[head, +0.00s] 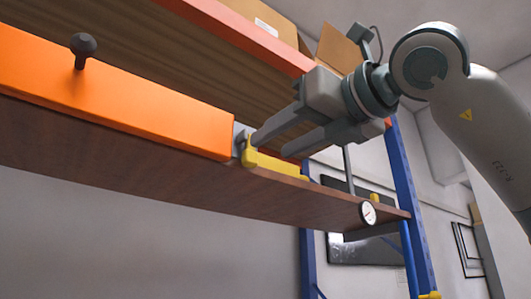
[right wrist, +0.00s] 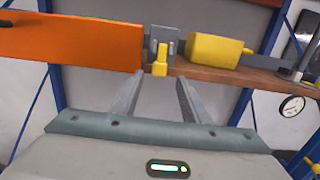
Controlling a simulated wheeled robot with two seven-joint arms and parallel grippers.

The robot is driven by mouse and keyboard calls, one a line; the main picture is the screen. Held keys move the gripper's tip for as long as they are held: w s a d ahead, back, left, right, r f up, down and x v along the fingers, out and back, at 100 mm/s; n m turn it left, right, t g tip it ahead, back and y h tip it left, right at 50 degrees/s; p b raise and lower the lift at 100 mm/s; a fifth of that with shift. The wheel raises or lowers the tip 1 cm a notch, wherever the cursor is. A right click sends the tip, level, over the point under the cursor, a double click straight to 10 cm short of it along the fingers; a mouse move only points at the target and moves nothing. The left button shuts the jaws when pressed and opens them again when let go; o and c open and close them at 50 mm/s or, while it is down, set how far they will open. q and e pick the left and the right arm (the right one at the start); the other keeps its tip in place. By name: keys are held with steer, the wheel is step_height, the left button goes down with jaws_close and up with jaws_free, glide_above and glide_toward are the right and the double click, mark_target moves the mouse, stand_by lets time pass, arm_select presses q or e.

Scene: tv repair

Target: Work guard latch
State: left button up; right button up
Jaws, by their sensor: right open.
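The long orange guard (head: 120,95) lies along the shelf edge and carries a dark round knob (head: 83,45). It also shows in the right wrist view (right wrist: 70,42). At its right end is a grey latch plate (right wrist: 162,36) with a small upright yellow lever (right wrist: 160,60); the lever also shows in the head view (head: 249,152). My right gripper (head: 270,147) is open at the latch. In the right wrist view its fingertips (right wrist: 160,82) point toward the lever, which appears centred between them. I cannot tell whether they touch it. My left gripper is out of view.
A yellow block (right wrist: 215,50) sits right of the latch. The wooden shelf (head: 190,185) runs below, with a round dial (head: 368,213) near its right end. Blue uprights (head: 408,190) stand at the right. Cardboard boxes (head: 340,48) sit on the upper shelf.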

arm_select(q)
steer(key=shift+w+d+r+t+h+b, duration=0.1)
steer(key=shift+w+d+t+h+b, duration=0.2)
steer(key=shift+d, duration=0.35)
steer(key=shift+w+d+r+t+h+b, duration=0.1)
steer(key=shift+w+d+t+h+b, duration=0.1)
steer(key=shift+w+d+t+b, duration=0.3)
arm_select(e)
steer(key=v, duration=1.1)
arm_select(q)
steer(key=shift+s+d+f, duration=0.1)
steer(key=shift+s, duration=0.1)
